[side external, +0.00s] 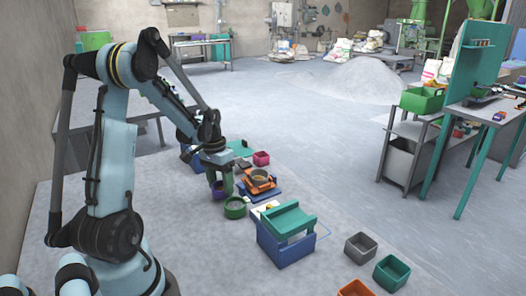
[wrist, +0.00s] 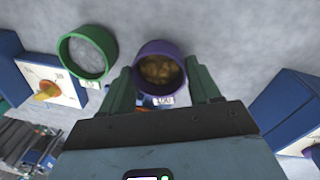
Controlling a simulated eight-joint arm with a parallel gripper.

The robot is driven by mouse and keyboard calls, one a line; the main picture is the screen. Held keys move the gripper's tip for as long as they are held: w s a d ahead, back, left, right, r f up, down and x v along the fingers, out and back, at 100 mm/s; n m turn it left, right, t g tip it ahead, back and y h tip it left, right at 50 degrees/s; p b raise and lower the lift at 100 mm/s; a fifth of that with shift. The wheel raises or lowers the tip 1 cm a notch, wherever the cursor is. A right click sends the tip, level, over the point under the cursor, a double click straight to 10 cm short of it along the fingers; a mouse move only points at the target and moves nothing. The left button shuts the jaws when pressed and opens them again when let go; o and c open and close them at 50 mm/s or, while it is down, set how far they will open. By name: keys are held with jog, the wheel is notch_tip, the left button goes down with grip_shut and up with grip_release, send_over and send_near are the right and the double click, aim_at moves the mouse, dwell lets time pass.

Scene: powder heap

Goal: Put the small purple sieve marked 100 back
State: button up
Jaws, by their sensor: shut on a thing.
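The small purple sieve (wrist: 160,47) is a round ring held between the two green fingers of my gripper (wrist: 160,68). Brownish, lumpy material or mesh shows inside the ring. In the side external view the purple sieve (side external: 217,191) is partly hidden by my gripper (side external: 223,182), low over the grey surface; I cannot tell whether it touches. A green ring sieve (side external: 235,208) stands close beside it. In the wrist view the green sieve (wrist: 64,50) lies left of the purple one, with its own label.
A blue-and-orange device with a round pan (side external: 259,175) stands right of my gripper. A blue box with a green top (side external: 288,222) stands nearer the camera. Grey (side external: 360,247), green (side external: 391,272) and orange (side external: 354,288) bins sit farther right. A pink bin (side external: 261,158) is behind.

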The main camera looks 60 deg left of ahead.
jog(key=shift+f, duration=0.3)
jog(key=o, duration=1.1)
jog(key=shift+r, duration=0.1)
notch_tip(320, 180, up, 7)
dwell(0.4)
jog(key=d+r+m+t, duration=0.1)
jog(key=d+t, duration=0.1)
jog(key=d, duration=0.6)
jog(key=d+r+m+t, duration=0.1)
jog(key=d+r+t, duration=0.1)
jog(key=d, duration=0.7)
jog(key=d+r+m+t+y, duration=0.1)
jog(key=d+r+m+t, duration=0.1)
jog(key=d, duration=0.6)
jog(key=shift+w+d+r+t, duration=0.1)
jog(key=shift+w+d+t, duration=0.1)
jog(key=shift+t, duration=0.1)
